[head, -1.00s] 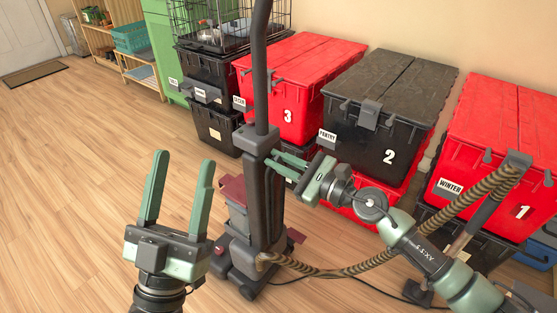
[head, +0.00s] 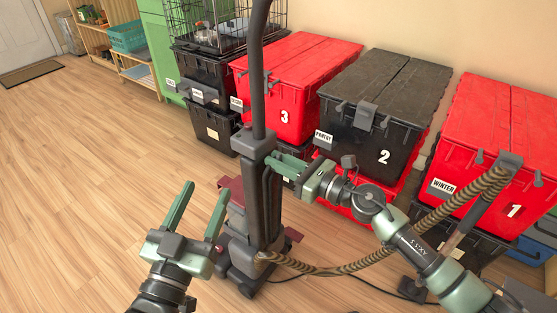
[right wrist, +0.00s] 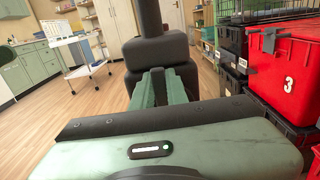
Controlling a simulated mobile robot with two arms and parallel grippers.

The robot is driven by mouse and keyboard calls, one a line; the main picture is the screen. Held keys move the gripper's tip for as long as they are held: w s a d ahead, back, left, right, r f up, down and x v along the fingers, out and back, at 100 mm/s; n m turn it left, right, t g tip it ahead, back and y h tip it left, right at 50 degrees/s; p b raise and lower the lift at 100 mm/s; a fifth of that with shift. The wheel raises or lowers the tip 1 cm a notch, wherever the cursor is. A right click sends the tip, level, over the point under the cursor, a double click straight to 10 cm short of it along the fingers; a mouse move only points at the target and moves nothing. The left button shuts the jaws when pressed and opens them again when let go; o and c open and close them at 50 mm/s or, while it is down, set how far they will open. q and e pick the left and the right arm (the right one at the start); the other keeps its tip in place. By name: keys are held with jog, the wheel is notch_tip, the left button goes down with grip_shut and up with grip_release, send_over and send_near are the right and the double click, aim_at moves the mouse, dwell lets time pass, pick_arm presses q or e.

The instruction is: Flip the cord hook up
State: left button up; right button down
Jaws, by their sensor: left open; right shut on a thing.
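The upright vacuum cleaner (head: 262,200) stands in the middle of the head view, with its dark handle (head: 257,75) rising out of the top of the picture. My right gripper (head: 273,160) is at the right side of its upper body, just below the handle base. Its fingers are close together, shut on a small part there, and they also show against the dark body in the right wrist view (right wrist: 165,84). My left gripper (head: 204,203) is open and empty, left of the vacuum.
A ribbed hose (head: 430,222) loops right from the vacuum base in front of the totes. Red tote 3 (head: 315,85), black tote 2 (head: 350,135) and red tote 1 (head: 490,185) stand stacked along the wall. The wood floor (head: 90,190) at left is clear.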

jog(key=c, duration=1.4)
grip_release()
jog(key=v, duration=0.8)
jog(key=shift+a, duration=0.1)
